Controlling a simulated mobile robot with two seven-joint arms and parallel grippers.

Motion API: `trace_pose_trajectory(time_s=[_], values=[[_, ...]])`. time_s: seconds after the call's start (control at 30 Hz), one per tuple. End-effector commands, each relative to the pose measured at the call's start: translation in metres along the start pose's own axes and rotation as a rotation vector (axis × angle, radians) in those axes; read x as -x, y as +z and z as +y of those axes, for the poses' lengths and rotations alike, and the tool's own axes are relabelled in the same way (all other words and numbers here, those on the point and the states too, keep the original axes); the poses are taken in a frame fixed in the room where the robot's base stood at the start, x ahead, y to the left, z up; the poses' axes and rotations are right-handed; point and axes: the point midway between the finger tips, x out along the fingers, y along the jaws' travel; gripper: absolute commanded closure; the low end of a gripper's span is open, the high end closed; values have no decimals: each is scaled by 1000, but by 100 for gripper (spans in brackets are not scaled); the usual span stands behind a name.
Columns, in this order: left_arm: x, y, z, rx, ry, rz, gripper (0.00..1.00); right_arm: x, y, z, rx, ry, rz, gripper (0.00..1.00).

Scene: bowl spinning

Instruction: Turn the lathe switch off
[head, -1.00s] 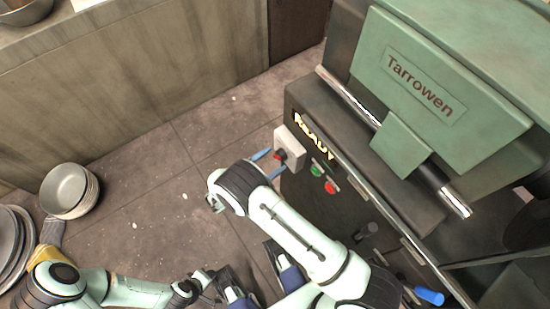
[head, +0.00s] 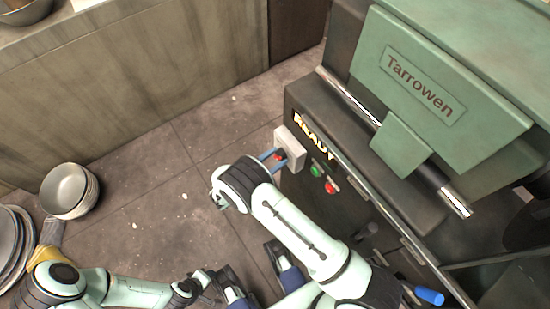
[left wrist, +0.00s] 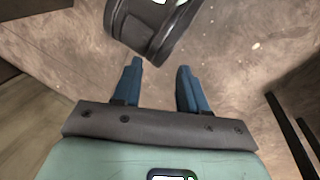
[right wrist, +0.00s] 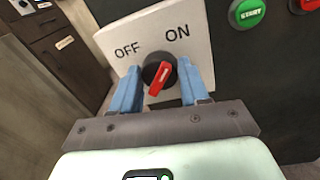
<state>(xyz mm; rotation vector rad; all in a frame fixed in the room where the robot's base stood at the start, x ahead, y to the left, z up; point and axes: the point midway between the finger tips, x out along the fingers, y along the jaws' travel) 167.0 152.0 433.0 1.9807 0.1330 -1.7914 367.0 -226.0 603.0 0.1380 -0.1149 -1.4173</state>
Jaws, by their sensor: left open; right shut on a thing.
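The lathe switch is a pale box (head: 291,148) on the left end of the dark lathe. In the right wrist view its white face (right wrist: 195,50) is marked OFF on the left and ON on the right. The red handle (right wrist: 161,78) on its black dial leans toward ON. My right gripper (right wrist: 158,72) has its blue fingers either side of the dial and is shut on it. In the head view the right gripper (head: 274,157) reaches the box from the left, partly hidden by my wrist. My left gripper (left wrist: 157,68) is open and empty above the floor.
Green (head: 317,170) and red (head: 331,187) buttons sit beside the switch on the lathe (head: 345,215). A blue-tipped lever (head: 430,296) is lower right. Stacked bowls (head: 66,186) and plates (head: 12,245) are at left. The floor between is open.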

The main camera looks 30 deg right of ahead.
Motion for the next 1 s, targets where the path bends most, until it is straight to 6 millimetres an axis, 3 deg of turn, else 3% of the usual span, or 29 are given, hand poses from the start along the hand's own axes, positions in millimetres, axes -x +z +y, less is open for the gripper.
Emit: trace_pose_trajectory(time_s=[0.27,1.0], values=[[2,2,1,-1,0,-7,57,1,0,1,160,2,11,86],[8,12,3,-3,2,-35,57,1,0,3,853,-8,63,86]])
